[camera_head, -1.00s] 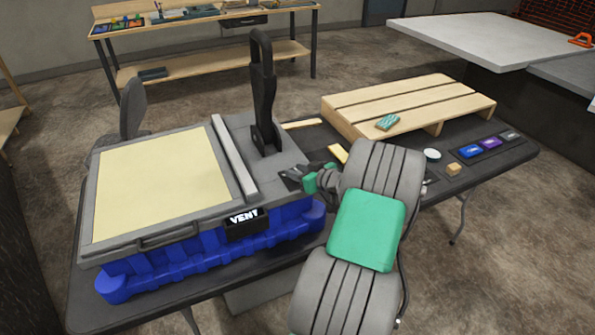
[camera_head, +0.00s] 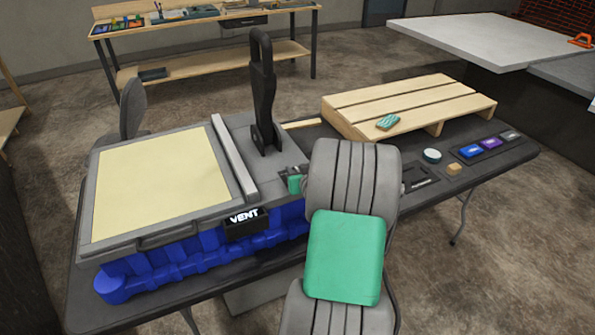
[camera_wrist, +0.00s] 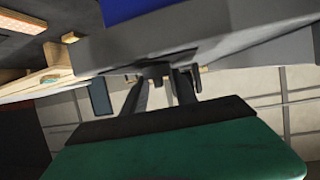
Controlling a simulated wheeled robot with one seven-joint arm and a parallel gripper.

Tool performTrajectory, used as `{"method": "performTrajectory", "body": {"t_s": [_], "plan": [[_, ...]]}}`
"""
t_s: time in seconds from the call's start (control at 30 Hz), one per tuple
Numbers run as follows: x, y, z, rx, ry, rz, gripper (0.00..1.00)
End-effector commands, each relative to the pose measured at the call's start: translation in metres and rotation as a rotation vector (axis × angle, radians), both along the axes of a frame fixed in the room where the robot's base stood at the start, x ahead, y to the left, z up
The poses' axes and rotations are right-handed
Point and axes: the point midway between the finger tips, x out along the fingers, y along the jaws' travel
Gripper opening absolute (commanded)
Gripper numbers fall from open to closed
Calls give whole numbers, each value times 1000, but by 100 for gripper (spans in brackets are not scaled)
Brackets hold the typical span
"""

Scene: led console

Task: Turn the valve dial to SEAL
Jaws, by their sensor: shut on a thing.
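The grey console (camera_head: 100,225) with a cream top panel sits on a blue ribbed base (camera_head: 190,255). The display (camera_head: 245,222) on its front reads VENT. My gripper (camera_head: 292,172) is at the console's right end, largely hidden behind my arm. In the wrist view my gripper (camera_wrist: 162,82) is shut on a small dark part, which looks like the valve dial (camera_wrist: 155,70), at the edge of the grey body. The dial's markings do not show, and it is hidden in the head view.
A black upright lever (camera_head: 263,95) stands behind my gripper. A wooden pallet (camera_head: 400,105) with a green-patterned block (camera_head: 388,122) lies to the right.

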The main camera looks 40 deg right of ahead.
Motion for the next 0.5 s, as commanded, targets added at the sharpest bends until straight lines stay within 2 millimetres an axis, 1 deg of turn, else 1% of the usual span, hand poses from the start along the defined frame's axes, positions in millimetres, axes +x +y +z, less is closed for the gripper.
{"method": "performTrajectory", "body": {"t_s": [0.03,0.1,0.5], "plan": [[3,4,2,-3,-1,-36,0],[3,5,2,-4,-2,-99,0],[5,5,-7,-1,-4,-446,0]]}}
